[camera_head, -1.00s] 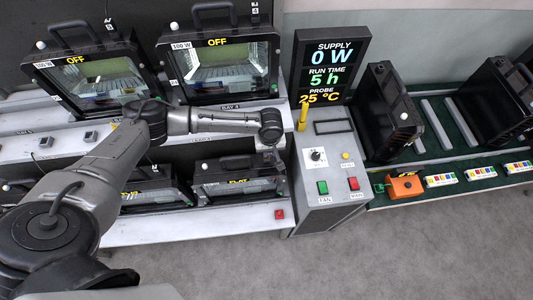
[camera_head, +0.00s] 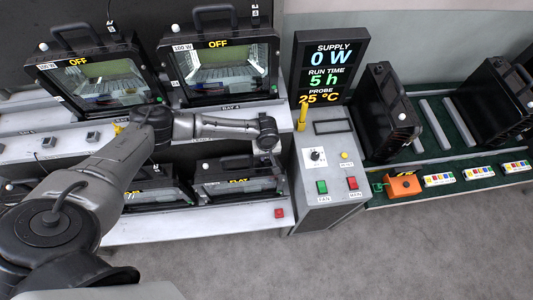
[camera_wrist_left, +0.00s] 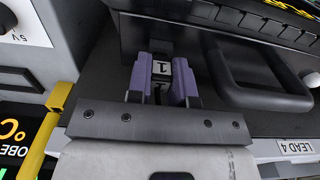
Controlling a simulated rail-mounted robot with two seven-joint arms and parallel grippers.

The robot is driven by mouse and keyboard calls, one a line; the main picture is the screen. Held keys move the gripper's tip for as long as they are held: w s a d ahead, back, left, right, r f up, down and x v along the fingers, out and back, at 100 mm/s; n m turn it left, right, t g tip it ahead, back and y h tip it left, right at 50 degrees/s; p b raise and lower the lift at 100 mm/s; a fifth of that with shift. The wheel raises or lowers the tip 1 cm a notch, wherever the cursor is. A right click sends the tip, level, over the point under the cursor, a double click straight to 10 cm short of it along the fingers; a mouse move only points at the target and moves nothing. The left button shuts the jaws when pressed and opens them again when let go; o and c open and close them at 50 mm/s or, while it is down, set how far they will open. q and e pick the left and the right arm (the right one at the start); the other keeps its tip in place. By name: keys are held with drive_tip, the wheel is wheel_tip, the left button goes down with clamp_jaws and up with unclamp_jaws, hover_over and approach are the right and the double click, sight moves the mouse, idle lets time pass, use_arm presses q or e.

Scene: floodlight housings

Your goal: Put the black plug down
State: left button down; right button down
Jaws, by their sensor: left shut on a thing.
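The black plug (camera_wrist_left: 162,72) with a white tag marked 1 is between the purple fingers of my left gripper (camera_wrist_left: 163,85), in the left wrist view. The gripper is shut on it, and its far end blends into dark surroundings. In the head view my left arm reaches across the rack to the wrist (camera_head: 266,135) in front of the right-hand lower floodlight; the fingers and plug cannot be made out there. My right gripper is not in view.
A black handle (camera_wrist_left: 262,98) is close right of the fingers, above a LEAD 4 label (camera_wrist_left: 298,146). The control box (camera_head: 330,165) with a yellow rod (camera_head: 302,117) stands right of the wrist. Two upper floodlights (camera_head: 218,70) read OFF. A lower one (camera_head: 238,178) reads FLAT.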

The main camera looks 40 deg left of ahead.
use_arm(q)
drive_tip(key=c, duration=1)
unclamp_jaws()
drive_tip(key=shift+f+b, duration=0.25)
drive_tip(key=shift+b, duration=0.25)
drive_tip(key=shift+f+b, duration=0.15)
drive_tip(key=shift+b, duration=0.4)
wheel_tip(320, 180, up, 14)
drive_tip(key=shift+w+r+p, duration=0.15)
drive_tip(key=shift+p, duration=0.3)
